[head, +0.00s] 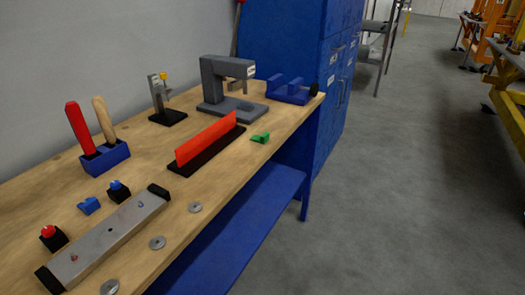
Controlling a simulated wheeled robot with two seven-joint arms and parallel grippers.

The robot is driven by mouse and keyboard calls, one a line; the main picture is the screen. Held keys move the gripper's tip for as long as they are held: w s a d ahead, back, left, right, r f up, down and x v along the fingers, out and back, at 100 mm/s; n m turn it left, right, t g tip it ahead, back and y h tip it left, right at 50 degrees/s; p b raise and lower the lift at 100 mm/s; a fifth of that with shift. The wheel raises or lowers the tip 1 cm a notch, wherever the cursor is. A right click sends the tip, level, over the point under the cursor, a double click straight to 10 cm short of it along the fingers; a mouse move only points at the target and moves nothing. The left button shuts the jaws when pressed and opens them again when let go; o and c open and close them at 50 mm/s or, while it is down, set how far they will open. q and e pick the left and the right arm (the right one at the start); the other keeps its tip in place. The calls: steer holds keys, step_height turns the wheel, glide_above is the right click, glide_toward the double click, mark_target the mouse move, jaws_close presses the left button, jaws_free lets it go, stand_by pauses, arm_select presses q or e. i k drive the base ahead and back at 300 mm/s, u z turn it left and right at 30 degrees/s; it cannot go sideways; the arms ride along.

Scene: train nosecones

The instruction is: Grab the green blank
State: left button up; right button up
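A small green blank (260,137) lies on the wooden workbench (200,181), near its front edge and to the right of a red upright plate. Nothing covers it. Neither of my grippers shows in the head view.
A red plate on a black base (207,143) stands just left of the green blank. A grey press (228,88) and a blue fixture (288,92) are behind it. A metal bar (110,235), washers (195,207) and a blue tool holder (106,158) are further left.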

mark_target(264, 139)
steer(key=u, duration=0.1)
steer(key=k, duration=0.2)
steer(key=z, duration=1.25)
steer(key=i, duration=0.95)
steer(key=u, duration=2.15)
